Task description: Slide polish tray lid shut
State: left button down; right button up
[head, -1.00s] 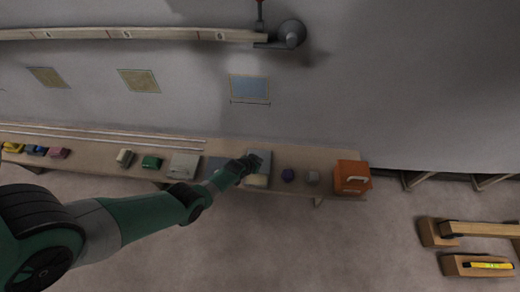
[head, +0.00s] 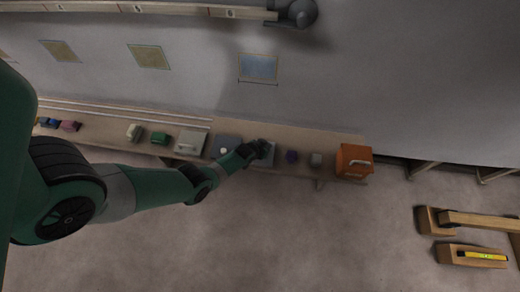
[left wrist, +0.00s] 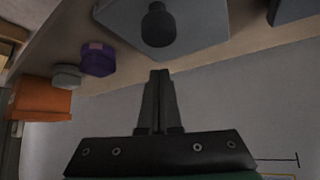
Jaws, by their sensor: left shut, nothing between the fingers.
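The polish tray's lid is most likely the grey slab (head: 267,160) on the bench, partly hidden by my left gripper (head: 262,145). In the left wrist view, a grey plate (left wrist: 205,22) with a dark upright knob (left wrist: 158,26) fills the top middle. My left gripper (left wrist: 160,73) is shut and empty there, its fingertips just below the plate's near edge in the picture. I cannot tell if they touch it. No open part of the tray shows now. My right gripper is not in view.
On the bench, a dark grey plate with a pale disc (head: 222,149) lies left of the gripper. A purple piece (head: 291,156), a small grey piece (head: 315,159) and an orange box (head: 354,160) stand right.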

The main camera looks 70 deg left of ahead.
pick_arm(q)
jog(key=r+p, duration=0.1)
jog(key=s+r, duration=0.1)
jog(key=r+p, duration=0.1)
jog(key=shift+s+d+r+p, duration=0.15)
jog(key=shift+d+r+p, duration=0.1)
jog(key=shift+r+p, duration=0.1)
jog(key=f+p+v, duration=0.1)
jog(key=p+v, duration=0.2)
jog(key=v, duration=0.3)
jog(key=shift+s+d, duration=0.5)
jog(key=shift+s, duration=0.05)
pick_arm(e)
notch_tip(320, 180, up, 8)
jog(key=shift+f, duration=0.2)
pick_arm(q)
jog(key=shift+w+r, duration=0.1)
jog(key=shift+r, duration=0.1)
